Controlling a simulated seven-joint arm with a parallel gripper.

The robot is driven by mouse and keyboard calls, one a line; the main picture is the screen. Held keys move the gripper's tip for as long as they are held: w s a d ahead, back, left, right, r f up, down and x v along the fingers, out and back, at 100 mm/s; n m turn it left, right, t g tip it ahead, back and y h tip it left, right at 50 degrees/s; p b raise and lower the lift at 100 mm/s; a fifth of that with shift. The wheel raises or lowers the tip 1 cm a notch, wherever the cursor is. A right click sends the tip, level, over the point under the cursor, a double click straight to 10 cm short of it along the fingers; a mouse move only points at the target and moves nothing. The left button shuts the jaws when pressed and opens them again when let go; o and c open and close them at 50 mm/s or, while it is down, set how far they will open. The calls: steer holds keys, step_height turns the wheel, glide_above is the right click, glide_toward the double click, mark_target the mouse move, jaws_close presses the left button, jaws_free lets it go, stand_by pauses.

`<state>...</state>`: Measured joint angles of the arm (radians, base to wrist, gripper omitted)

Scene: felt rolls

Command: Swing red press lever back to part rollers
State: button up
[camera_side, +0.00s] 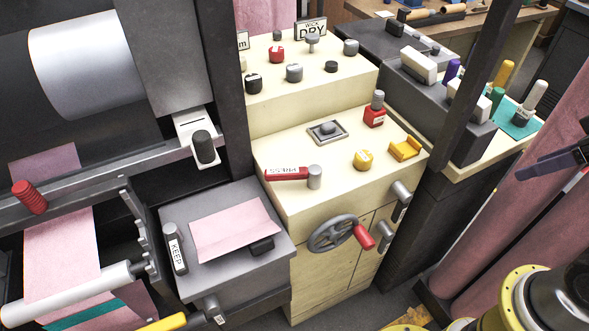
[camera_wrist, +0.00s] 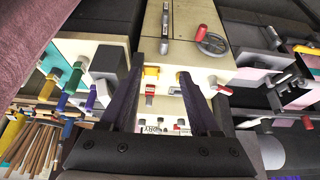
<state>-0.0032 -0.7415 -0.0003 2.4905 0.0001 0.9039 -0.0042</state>
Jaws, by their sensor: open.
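The red lever (camera_side: 287,174), marked PRESS, lies on the cream cabinet's lower top (camera_side: 290,200). Its arm points left from a grey upright pivot (camera_side: 314,177). In the wrist view the red lever (camera_wrist: 224,90) is small, right of the finger tips. My gripper (camera_wrist: 160,73) is open and empty, with its two dark fingers apart. In the side view my gripper (camera_side: 553,158) shows at the right edge, well away from the lever. A large pale roller (camera_side: 85,65) is at upper left and a thinner one (camera_side: 75,295) at lower left, with pink felt (camera_side: 60,245) there.
A yellow knob (camera_side: 363,160), yellow handle (camera_side: 404,149) and red block (camera_side: 375,113) share the lever's surface. A handwheel (camera_side: 333,233) projects from the cabinet front. A dark post (camera_side: 475,70) stands between my gripper and the cabinet. A KEEP-marked lever (camera_side: 175,250) is left.

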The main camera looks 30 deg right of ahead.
steer(key=w+a+r+n+g, duration=0.1)
steer(key=w+a+r+n, duration=0.15)
steer(key=w, duration=0.35)
steer(key=w+a+r+n+g, duration=0.1)
steer(key=w+a+r+n, duration=0.1)
steer(key=w+r, duration=0.25)
steer(key=n+g, duration=0.4)
steer(key=n, duration=0.5)
glide_above(281, 171)
step_height(281, 171, down, 10)
step_height(281, 171, down, 14)
steer(key=shift+r, duration=0.1)
jaws_close()
steer(key=shift+r, duration=0.1)
